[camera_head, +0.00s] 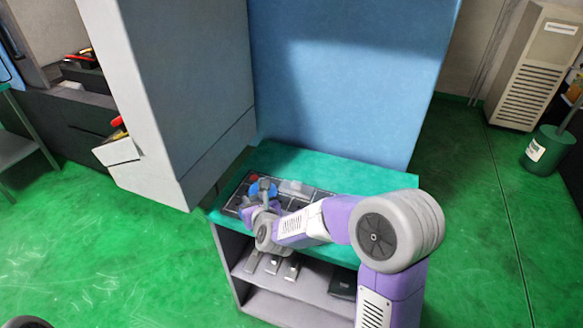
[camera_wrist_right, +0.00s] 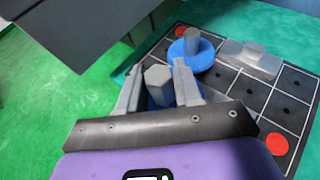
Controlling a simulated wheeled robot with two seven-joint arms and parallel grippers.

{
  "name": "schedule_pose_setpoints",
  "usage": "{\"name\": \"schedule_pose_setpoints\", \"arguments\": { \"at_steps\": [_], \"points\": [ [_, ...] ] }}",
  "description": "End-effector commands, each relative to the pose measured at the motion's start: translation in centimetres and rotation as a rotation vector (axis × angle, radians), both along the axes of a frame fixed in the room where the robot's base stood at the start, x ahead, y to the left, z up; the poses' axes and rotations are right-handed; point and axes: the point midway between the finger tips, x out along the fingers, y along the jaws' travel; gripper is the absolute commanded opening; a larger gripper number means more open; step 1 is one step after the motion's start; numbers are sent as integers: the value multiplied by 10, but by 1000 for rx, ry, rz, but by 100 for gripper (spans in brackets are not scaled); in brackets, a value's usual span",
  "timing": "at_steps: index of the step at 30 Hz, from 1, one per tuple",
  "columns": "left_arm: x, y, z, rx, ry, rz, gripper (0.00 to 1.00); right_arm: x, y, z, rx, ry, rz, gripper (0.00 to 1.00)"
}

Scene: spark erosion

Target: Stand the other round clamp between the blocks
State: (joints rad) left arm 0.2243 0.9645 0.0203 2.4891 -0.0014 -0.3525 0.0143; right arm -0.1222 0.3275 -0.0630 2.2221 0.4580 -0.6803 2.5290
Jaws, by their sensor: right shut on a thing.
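My right gripper (camera_wrist_right: 157,82) is shut on a round clamp with a grey hexagonal post (camera_wrist_right: 158,80); some blue shows low between the fingers. Its lower part is mostly hidden by the fingers and the gripper body. Another round clamp, a blue disc (camera_wrist_right: 203,61) with a grey post, stands upright on the dark gridded board (camera_wrist_right: 236,83), just beyond the fingertips. It also shows in the head view (camera_head: 265,194). A grey stepped block (camera_wrist_right: 250,58) lies on the board to its right. I cannot make out a second block. My left gripper is not in view.
The board lies on a green-topped cabinet (camera_head: 365,181) with grey metal parts (camera_head: 292,268) on the open shelf below. Red dots (camera_wrist_right: 277,144) mark the board. A grey machine (camera_head: 190,80) and a blue panel (camera_head: 345,80) stand close behind.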

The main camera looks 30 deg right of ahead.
Motion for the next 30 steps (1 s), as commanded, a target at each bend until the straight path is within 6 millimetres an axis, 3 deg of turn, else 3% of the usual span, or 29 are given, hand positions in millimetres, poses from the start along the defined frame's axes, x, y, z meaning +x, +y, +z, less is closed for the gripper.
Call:
{"name": "schedule_pose_setpoints", "arguments": {
  "at_steps": [7,15,21,30],
  "points": [
    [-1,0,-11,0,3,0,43,30,-65,19,-1,-9,-322,0],
    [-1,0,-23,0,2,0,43,29,-134,24,-8,-5,-737,0],
    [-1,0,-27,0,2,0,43,19,-151,21,-8,-3,-897,0],
    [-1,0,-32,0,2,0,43,18,-152,12,-8,-2,-912,0]
  ]
}}
